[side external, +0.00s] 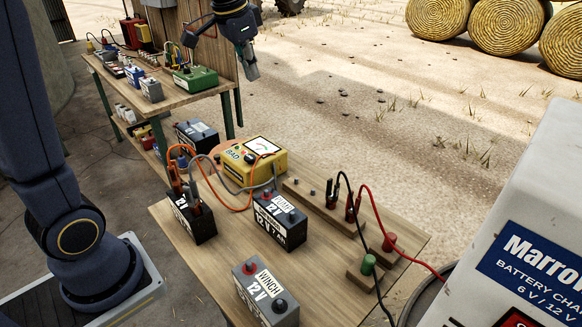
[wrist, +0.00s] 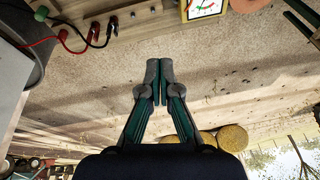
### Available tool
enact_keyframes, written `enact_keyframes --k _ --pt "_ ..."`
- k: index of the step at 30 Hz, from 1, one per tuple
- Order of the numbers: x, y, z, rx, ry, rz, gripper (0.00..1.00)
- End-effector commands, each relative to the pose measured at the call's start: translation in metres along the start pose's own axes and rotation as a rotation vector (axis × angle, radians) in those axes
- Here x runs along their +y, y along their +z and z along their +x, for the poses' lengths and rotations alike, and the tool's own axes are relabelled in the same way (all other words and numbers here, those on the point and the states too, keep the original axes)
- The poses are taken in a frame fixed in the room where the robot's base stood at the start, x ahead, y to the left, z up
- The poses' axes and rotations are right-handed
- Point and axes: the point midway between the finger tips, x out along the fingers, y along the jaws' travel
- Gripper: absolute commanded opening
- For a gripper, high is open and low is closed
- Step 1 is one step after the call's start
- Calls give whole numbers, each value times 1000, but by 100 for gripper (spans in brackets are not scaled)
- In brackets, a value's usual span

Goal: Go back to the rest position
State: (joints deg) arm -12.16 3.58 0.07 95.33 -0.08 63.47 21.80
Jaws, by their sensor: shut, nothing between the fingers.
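My gripper (side external: 248,66) hangs in the air in the side view, at the top, in front of the wooden post and beyond the near table. In the wrist view my gripper (wrist: 159,70) has its two fingertips together, with nothing between them. It touches nothing. Below it in the side view is bare sandy ground.
The near wooden table (side external: 208,287) bears a yellow meter (side external: 262,172), a winch battery (side external: 262,290), a pump battery (side external: 279,219), another black battery (side external: 190,215) and cables. A green box (side external: 195,78) stands on the back bench (side external: 172,97). A white charger (side external: 528,205) is at right.

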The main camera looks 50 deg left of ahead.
Motion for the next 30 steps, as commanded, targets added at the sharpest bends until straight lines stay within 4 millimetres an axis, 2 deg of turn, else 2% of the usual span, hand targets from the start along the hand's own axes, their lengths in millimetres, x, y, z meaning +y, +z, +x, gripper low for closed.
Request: enact_keyframes --k 1,3,6,10,12,15,18,30 --pt "19 14 -22 43 -6 12 0" --pt "44 39 -43 93 -7 18 0" --pt "74 80 -60 159 -2 13 0" --pt "103 133 -57 218 15 -18 0" --pt "113 159 -46 231 26 -47 0" --pt "120 185 -24 215 37 -102 0" --pt "123 195 -8 183 45 -154 0" --pt "122 191 -11 195 46 -183 0"
